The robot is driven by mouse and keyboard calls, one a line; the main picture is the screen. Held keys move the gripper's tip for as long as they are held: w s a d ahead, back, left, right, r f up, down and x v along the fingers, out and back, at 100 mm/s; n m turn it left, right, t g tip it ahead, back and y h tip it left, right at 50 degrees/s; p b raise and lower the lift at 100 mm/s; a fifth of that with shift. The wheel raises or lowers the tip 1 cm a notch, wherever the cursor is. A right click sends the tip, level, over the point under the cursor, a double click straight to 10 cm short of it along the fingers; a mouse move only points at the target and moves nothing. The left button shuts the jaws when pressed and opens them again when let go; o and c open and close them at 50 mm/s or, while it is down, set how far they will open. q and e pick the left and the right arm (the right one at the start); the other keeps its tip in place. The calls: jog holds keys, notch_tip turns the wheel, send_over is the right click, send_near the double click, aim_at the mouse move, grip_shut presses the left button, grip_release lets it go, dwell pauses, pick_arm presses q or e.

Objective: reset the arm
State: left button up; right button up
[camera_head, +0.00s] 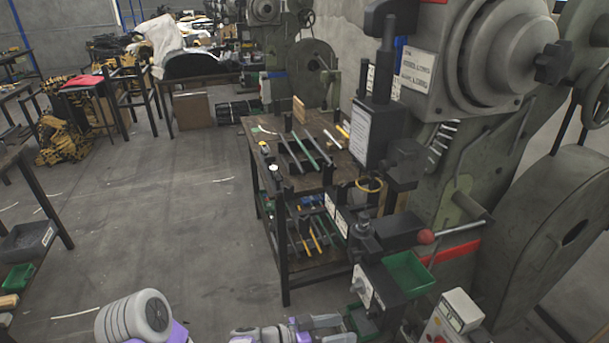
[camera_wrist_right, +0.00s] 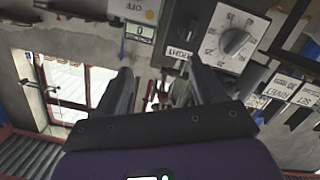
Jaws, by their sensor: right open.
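My right gripper (camera_wrist_right: 163,82) is open in the right wrist view, with its two dark fingers apart. No object shows held between them. In the head view my right gripper (camera_head: 318,326) is low at the bottom edge, partly cut off, beside the lower front of the press (camera_head: 440,190). In the wrist view a control panel with a dial (camera_wrist_right: 235,42) lies beyond the right finger. Whether the fingers touch anything cannot be told. A grey and purple part of my own arm shows at the bottom left of the head view. My left gripper is not in view.
A work table (camera_head: 270,215) with tools on two levels stands left of the press. A green bin (camera_head: 408,274) is fixed at the press front, above a control box (camera_head: 455,312). A workbench (camera_head: 22,185) stands at the far left. The floor between is mostly clear.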

jog(key=s+d+f+n+g+y+p, duration=0.1)
jog(key=s+d+f+n+g+y, duration=0.2)
jog(key=f, duration=0.4)
jog(key=s+d+f+n+g+y+p, duration=0.1)
jog(key=s+d+f+g+y, duration=0.2)
jog(key=f, duration=0.4)
pick_arm(q)
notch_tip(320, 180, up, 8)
jog(key=p, duration=0.6)
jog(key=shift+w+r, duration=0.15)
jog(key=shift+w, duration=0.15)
pick_arm(e)
jog(key=s+a+f+n+y, duration=0.3)
jog(key=s+y, duration=0.6)
jog(key=y, duration=0.4)
notch_tip(320, 180, down, 2)
jog(key=shift+a+f+t+y, duration=0.2)
jog(key=shift+a+t+y, duration=0.15)
jog(key=shift+a, duration=0.4)
pick_arm(q)
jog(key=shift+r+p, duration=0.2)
jog(key=shift+p, duration=0.1)
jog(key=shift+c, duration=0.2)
pick_arm(e)
jog(key=shift+w+d+r+t, duration=0.35)
jog(key=shift+w+r+t, duration=0.15)
jog(key=shift+t, duration=0.35)
jog(key=shift+c, duration=0.2)
